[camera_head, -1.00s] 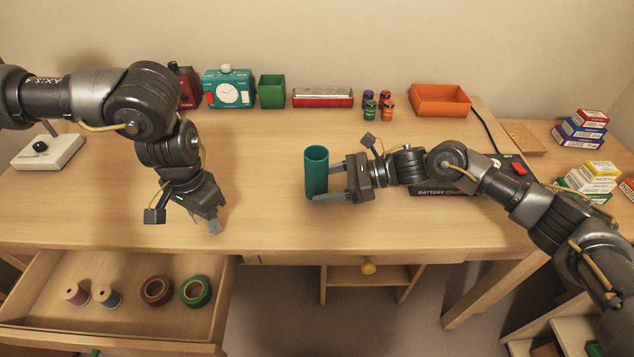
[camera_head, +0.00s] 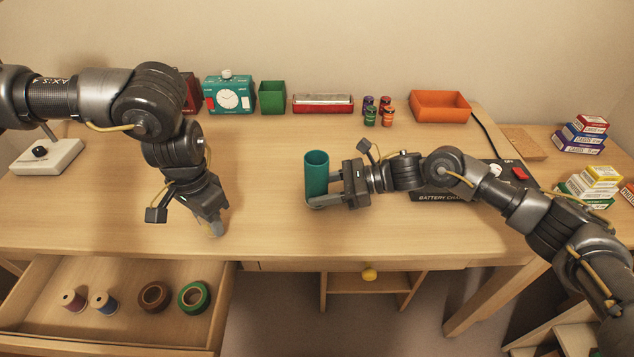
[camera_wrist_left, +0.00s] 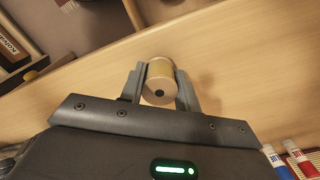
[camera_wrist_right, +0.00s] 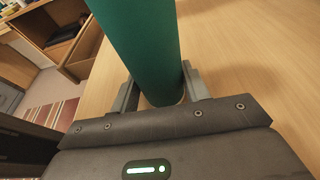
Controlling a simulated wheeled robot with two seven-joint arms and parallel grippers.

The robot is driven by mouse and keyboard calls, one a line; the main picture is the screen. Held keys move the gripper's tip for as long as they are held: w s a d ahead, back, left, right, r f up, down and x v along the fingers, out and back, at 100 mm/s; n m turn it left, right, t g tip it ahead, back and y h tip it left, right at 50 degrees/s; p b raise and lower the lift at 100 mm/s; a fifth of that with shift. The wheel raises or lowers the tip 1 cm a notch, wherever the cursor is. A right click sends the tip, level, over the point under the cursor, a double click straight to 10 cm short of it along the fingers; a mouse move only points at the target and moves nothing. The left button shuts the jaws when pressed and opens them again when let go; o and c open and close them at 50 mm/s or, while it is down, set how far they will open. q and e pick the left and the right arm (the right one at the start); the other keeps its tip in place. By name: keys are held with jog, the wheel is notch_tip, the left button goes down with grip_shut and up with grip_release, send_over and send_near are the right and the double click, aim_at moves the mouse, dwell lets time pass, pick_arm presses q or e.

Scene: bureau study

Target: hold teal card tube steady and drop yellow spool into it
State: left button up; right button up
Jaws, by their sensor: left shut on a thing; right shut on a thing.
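The teal card tube (camera_head: 316,178) is upright over the middle of the desk, its open top facing up. My right gripper (camera_head: 328,200) is shut on its lower part from the right; the tube (camera_wrist_right: 142,45) fills the space between the fingers in the right wrist view. I cannot tell whether its base touches the desk. My left gripper (camera_head: 216,230) points down over the desk, left of the tube and apart from it. It is shut on the yellow spool (camera_wrist_left: 160,84), seen end-on in the left wrist view. In the head view the spool is mostly hidden by the fingers.
An open drawer (camera_head: 120,342) at lower left holds two spools and two tape rolls. A battery charger (camera_head: 440,194) lies behind my right arm.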

pick_arm(q)
jog(key=w+d+r+m, duration=0.5)
jog(key=d+r+m, duration=0.4)
jog(key=d+r, duration=0.1)
jog(key=w+d+r+m, duration=0.5)
jog(key=d+r+m, duration=0.3)
jog(key=d+r, duration=0.25)
jog(key=shift+a+f, duration=0.15)
jog(key=shift+f, duration=0.8)
jog(key=shift+a+f, duration=0.2)
jog(key=shift+f, duration=0.75)
jog(key=shift+a+f, duration=0.15)
jog(key=shift+f, duration=0.8)
jog(key=o, duration=1)
jog(key=shift+o, duration=0.2)
notch_tip(320, 180, up, 12)
